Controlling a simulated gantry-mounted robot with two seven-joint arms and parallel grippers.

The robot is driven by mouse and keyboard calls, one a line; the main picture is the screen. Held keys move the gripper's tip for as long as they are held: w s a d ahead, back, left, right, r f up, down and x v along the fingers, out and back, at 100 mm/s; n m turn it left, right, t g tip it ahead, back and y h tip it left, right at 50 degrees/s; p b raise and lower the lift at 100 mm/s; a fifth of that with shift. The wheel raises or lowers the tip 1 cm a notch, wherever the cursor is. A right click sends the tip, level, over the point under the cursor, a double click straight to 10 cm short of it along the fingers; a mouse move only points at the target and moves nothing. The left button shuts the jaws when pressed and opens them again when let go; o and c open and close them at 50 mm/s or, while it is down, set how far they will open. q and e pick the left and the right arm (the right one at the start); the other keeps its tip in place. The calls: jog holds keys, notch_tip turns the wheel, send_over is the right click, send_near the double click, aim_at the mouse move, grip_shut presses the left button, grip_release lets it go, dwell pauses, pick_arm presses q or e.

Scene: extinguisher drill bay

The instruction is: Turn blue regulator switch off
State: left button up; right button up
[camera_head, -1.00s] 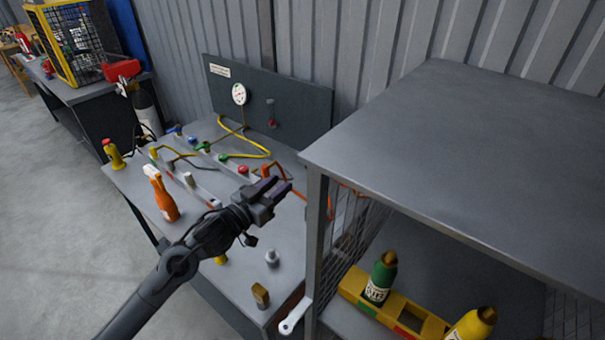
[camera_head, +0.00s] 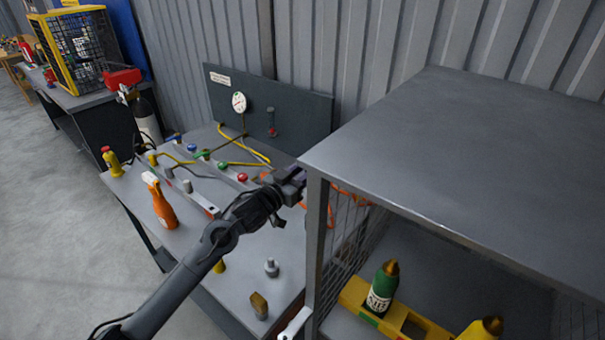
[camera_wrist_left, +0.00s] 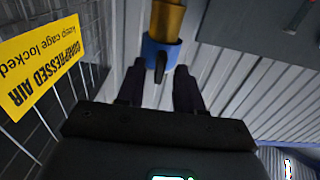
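A blue fitting (camera_wrist_left: 161,54) with a black lever on its face and a brass-coloured part above it shows in the left wrist view, beyond the fingertips; it looks like the blue regulator switch. I cannot pick out this fitting in the head view, where small blue knobs (camera_head: 190,147) show on the bench. My left gripper (camera_head: 295,182) is beside the cage's front corner post; some of its tip is hard to make out there. My right gripper is out of view.
The grey-topped mesh cage (camera_head: 450,150) stands close right of my left gripper, with green (camera_head: 382,287) and yellow (camera_head: 480,328) cylinders inside. A yellow warning sign (camera_wrist_left: 40,65) hangs on mesh. An orange spray bottle (camera_head: 160,203) stands on the bench (camera_head: 235,260).

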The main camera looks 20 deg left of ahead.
pick_arm(q)
grip_shut()
jog(key=shift+m, duration=0.3)
jog(key=m+p, duration=0.1)
jog(key=m, duration=0.7)
jog(key=m+p, duration=0.1)
jog(key=m, duration=0.8)
jog(key=shift+d+f, duration=0.15)
jog(key=shift+f, duration=0.05)
jog(key=shift+m, duration=0.3)
dwell(0.4)
